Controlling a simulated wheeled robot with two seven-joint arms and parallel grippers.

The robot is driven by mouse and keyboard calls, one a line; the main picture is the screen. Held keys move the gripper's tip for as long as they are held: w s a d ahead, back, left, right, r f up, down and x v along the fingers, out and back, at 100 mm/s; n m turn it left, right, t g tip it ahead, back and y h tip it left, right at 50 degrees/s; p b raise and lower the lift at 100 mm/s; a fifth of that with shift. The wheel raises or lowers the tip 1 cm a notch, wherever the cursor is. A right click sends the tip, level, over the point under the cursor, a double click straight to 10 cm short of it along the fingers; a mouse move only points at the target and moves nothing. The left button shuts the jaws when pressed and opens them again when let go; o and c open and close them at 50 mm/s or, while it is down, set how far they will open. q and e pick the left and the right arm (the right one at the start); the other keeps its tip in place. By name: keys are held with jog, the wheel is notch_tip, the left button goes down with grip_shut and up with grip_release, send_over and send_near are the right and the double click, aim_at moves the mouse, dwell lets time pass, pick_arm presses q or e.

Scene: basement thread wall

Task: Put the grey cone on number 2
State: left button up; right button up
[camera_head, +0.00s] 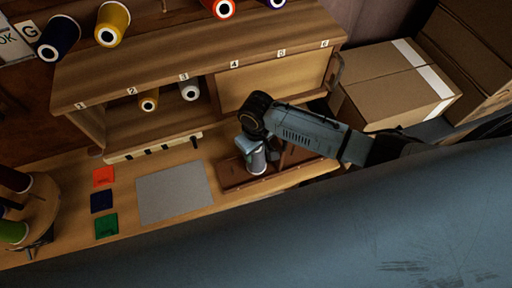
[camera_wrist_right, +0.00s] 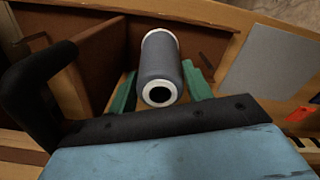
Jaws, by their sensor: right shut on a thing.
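The grey cone (camera_head: 257,160) is a grey spool with white ends. It is in my right gripper (camera_head: 254,146), over the brown leather-like piece on the bench. In the right wrist view the grey cone (camera_wrist_right: 161,66) sits between the two green finger pads, its dark hole facing the camera. I cannot tell whether it touches the surface below. The number 2 label (camera_head: 132,91) is on the shelf's front edge, between 1 and 3, up and left of my right gripper. My left gripper is not in view.
A yellow cone (camera_head: 149,100) and a white cone (camera_head: 190,91) are in the shelf's open compartment. A grey mat (camera_head: 174,192) and coloured squares (camera_head: 102,202) lie on the bench. A cardboard box (camera_head: 395,85) stands at the right.

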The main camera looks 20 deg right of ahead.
jog(key=o, duration=1)
jog(key=shift+r, duration=0.1)
notch_tip(320, 180, up, 13)
jog(key=shift+r+p, duration=0.2)
jog(key=shift+p, duration=0.2)
